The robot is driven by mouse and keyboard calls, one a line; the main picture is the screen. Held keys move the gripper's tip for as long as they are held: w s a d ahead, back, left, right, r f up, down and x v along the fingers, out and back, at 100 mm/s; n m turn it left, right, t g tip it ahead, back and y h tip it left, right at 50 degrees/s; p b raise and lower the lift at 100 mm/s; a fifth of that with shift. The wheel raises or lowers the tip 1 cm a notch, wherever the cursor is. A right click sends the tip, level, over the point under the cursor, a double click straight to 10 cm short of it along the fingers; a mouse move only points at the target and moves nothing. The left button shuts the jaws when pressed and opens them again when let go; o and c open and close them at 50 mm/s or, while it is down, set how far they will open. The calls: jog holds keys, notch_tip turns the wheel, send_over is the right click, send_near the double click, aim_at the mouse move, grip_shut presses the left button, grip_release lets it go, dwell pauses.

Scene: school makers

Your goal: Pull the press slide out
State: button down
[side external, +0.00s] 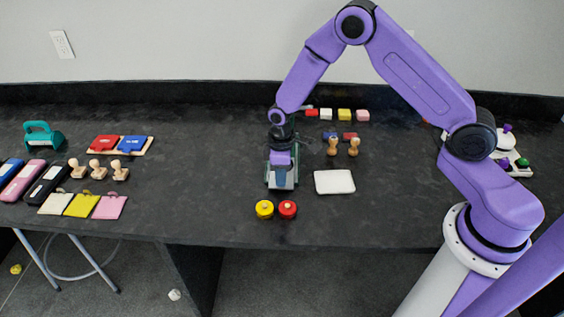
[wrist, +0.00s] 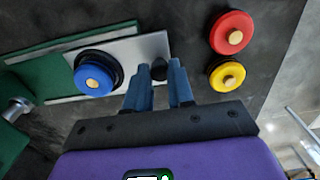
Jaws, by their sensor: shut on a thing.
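The press slide (wrist: 122,50) is a silver-grey plate in the wrist view, partly extending from the green press base (wrist: 40,52). A blue round piece (wrist: 93,78) sits in a dark ring on the slide. A small black knob (wrist: 159,68) is at the slide's near end. My gripper (wrist: 160,76) has its two blue fingers on either side of this knob and is shut on it. In the side view my gripper (side external: 282,172) is low over the press, hiding most of it; the green press edge (side external: 267,176) shows beside it.
Red (side external: 287,208) and yellow (side external: 264,209) round pieces stand in front of the press. A white pad (side external: 334,182) lies close on the right, with wooden stamps (side external: 333,146) behind it. The dark table (side external: 200,190) is clear to the left of the press.

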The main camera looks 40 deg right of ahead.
jog(key=shift+s+a, duration=0.35)
jog(key=c, duration=1)
grip_release()
jog(key=shift+w+r, duration=0.1)
jog(key=shift+r, duration=0.3)
notch_tip(320, 180, up, 17)
jog(key=shift+f, duration=0.2)
